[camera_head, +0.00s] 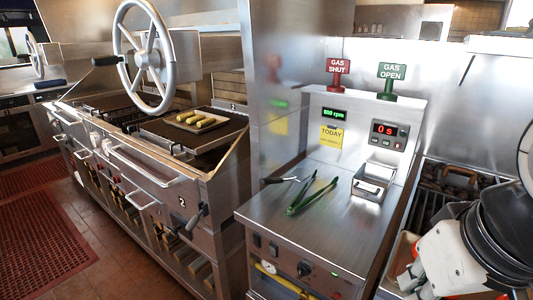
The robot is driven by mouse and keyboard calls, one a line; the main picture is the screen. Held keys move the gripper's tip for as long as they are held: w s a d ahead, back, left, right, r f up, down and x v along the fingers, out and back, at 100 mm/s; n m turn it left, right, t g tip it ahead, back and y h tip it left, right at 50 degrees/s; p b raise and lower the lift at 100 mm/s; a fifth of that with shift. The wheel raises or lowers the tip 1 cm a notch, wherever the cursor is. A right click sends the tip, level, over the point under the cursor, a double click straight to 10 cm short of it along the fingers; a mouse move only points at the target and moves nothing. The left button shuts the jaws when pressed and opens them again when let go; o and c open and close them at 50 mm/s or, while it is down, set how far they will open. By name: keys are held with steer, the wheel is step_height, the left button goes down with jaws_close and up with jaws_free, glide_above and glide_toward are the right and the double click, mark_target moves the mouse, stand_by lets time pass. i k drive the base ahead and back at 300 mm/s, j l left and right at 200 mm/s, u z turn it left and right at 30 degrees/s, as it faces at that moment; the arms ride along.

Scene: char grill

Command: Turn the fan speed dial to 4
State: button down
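A black round knob (305,269) sits on the front panel of the steel counter unit, low in the middle of the head view. It looks like a dial, but its markings and pointer setting are too small to read. A small green-lit display (335,274) is to its right. A larger green display (334,114) on the upright back panel reads what looks like 800 rpm. White and black parts of my arm fill the lower right. My gripper fingers cannot be made out, and nothing of mine touches the knob.
Green-handled tongs (312,194) and a small metal box (373,182) rest on the steel counter (275,215). A red timer display (384,129) is on the back panel.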

mark_target(302, 269)
steer(key=l+u, duration=0.2)
steer(key=k+l+u, duration=0.15)
steer(key=k+l, duration=0.15)
steer(key=k+l+u, duration=0.15)
steer(key=k, duration=0.25)
